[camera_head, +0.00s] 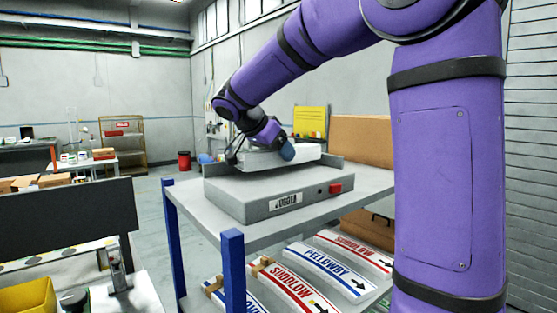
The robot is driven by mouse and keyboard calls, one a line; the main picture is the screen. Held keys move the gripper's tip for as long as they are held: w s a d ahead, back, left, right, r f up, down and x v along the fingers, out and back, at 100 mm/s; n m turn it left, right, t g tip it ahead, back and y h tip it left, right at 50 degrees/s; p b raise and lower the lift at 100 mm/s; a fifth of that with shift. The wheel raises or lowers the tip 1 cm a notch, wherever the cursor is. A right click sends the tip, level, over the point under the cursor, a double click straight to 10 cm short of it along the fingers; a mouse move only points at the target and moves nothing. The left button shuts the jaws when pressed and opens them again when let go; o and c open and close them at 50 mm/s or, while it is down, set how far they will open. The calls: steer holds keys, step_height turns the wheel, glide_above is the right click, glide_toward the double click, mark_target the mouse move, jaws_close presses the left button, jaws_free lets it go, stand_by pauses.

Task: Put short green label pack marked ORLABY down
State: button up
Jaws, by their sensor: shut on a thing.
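My gripper (236,152) is at the machine's upper rear left, small and partly hidden by my wrist. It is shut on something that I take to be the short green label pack. No green surface or ORLABY marking can be made out, and whether the held thing touches the machine cannot be told. A pale block (305,152) lies at the machine's back, beside my wrist's rounded blue-grey end.
A red button (335,188) is on the machine's front. A cardboard box (360,140) stands behind at right. Open floor lies left of the cart.

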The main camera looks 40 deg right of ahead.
steer(key=shift+f, duration=1)
steer(key=shift+f, duration=0.15)
steer(key=o, duration=1.1)
